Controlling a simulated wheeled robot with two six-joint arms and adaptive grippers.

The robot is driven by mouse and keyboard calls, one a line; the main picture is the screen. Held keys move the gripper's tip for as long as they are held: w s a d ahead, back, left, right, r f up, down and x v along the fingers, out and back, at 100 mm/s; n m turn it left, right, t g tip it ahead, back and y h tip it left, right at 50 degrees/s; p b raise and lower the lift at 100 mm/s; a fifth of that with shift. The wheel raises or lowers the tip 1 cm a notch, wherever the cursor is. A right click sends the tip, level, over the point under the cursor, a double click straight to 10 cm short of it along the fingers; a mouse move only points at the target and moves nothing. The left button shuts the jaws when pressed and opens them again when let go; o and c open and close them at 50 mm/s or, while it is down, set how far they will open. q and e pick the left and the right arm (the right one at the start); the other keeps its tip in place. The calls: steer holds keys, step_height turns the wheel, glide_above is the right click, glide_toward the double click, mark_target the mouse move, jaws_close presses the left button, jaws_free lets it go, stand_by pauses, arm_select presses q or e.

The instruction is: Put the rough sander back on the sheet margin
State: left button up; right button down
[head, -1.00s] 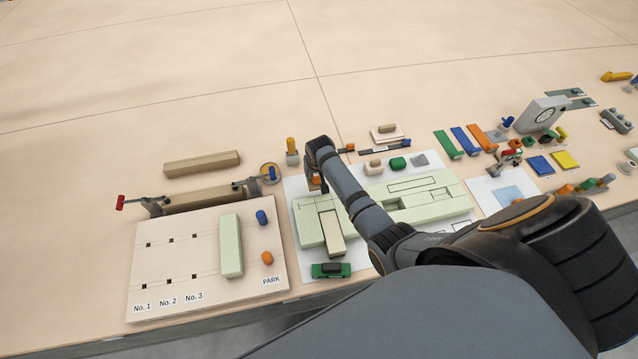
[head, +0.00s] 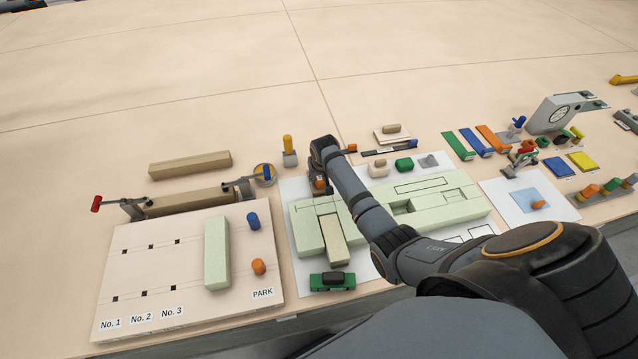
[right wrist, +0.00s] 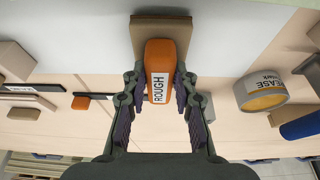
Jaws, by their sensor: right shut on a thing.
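The rough sander is a tan block with an orange handle, labelled ROUGH in the right wrist view (right wrist: 161,70). My right gripper (right wrist: 160,88) is shut on that handle, one finger on each side. In the head view my right gripper (head: 318,185) is over the upper left margin of the white sheet (head: 287,191), with a bit of the orange handle (head: 319,181) showing. I cannot tell whether the block touches the sheet. A pale green panel (head: 440,204) lies on the sheet, just below the gripper. My left gripper is not in view.
A yellow-topped post (head: 288,146) and a round tape-like roll (head: 264,174) stand left of the gripper. A green-based tool (head: 332,281) sits at the sheet's lower edge. The PARK board (head: 150,260) is at left.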

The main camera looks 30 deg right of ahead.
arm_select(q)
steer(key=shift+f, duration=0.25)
arm_select(e)
steer(key=shift+f, duration=0.15)
steer(key=shift+f, duration=0.1)
steer(key=c, duration=1.1)
jaws_free()
steer(key=shift+o, duration=0.2)
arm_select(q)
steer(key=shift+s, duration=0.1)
arm_select(e)
steer(key=shift+r+p, duration=0.3)
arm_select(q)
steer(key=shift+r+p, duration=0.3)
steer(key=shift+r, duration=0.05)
arm_select(e)
steer(key=v, duration=1.1)
steer(key=shift+s+r, duration=0.2)
steer(key=shift+r, duration=0.05)
